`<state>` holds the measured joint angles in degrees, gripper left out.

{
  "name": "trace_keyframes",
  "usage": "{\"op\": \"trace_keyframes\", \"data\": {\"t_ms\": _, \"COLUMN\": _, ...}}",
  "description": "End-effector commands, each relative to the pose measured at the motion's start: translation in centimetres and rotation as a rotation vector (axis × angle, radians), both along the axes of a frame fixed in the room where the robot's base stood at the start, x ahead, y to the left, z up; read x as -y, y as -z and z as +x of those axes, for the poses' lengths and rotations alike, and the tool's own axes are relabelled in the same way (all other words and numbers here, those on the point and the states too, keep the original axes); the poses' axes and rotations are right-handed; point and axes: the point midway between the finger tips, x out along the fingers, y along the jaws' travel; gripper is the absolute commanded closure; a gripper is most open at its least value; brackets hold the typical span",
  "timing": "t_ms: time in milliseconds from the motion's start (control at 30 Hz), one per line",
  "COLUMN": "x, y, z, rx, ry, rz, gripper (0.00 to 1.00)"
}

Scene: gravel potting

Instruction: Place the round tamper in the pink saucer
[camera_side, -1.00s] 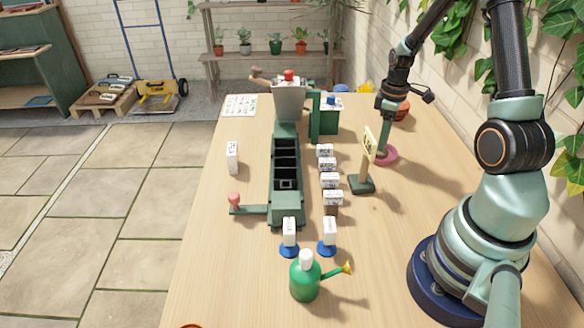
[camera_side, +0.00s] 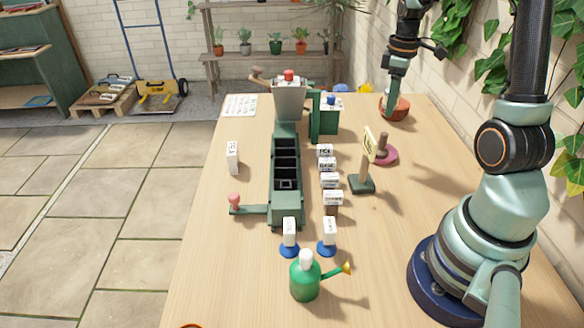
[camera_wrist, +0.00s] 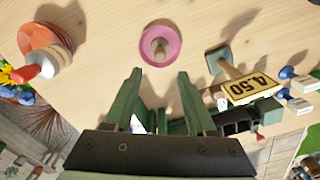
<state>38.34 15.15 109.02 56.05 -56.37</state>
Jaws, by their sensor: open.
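The pink saucer (camera_side: 386,156) lies on the table right of the price sign. A brown wooden-handled tool, which looks like the round tamper (camera_side: 383,143), stands upright within it. In the wrist view the tamper (camera_wrist: 158,47) shows end-on, inside the rim of the pink saucer (camera_wrist: 174,36); its lower end is partly hidden by its handle. My gripper (camera_wrist: 156,82) is open and empty, its fingers apart from the tamper and saucer. In the side view my gripper (camera_side: 386,108) is farther back than the saucer, beside the terracotta item.
A terracotta item (camera_side: 398,110) stands behind the saucer; the wrist view shows a red-handled thing (camera_wrist: 30,72) by it. The price sign (camera_side: 368,150) stands left of the saucer. The green machine (camera_side: 286,205) and several white-labelled blocks (camera_side: 330,180) are farther left.

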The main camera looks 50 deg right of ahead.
Motion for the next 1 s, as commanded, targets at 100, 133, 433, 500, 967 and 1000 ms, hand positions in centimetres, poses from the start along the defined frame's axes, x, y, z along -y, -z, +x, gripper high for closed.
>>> {"op": "trace_keyframes", "data": {"t_ms": 100, "x": 0.0, "y": -1.2, "z": 0.1, "rx": 0.001, "ry": 0.000, "rz": -0.001, "gripper": 0.44}}
{"op": "trace_keyframes", "data": {"t_ms": 133, "x": 0.0, "y": -1.4, "z": 0.0, "rx": 0.002, "ry": 0.000, "rz": -0.002, "gripper": 0.44}}
{"op": "trace_keyframes", "data": {"t_ms": 433, "x": -6.4, "y": -5.6, "z": 1.5, "rx": 0.107, "ry": 0.058, "rz": -0.057, "gripper": 0.44}}
{"op": "trace_keyframes", "data": {"t_ms": 500, "x": -9.2, "y": -6.9, "z": 1.7, "rx": 0.158, "ry": 0.089, "rz": -0.067, "gripper": 0.44}}
{"op": "trace_keyframes", "data": {"t_ms": 967, "x": -23.0, "y": -10.7, "z": -1.6, "rx": 0.458, "ry": 0.275, "rz": 0.039, "gripper": 0.44}}
{"op": "trace_keyframes", "data": {"t_ms": 1000, "x": -23.5, "y": -10.7, "z": -1.8, "rx": 0.470, "ry": 0.284, "rz": 0.050, "gripper": 0.44}}
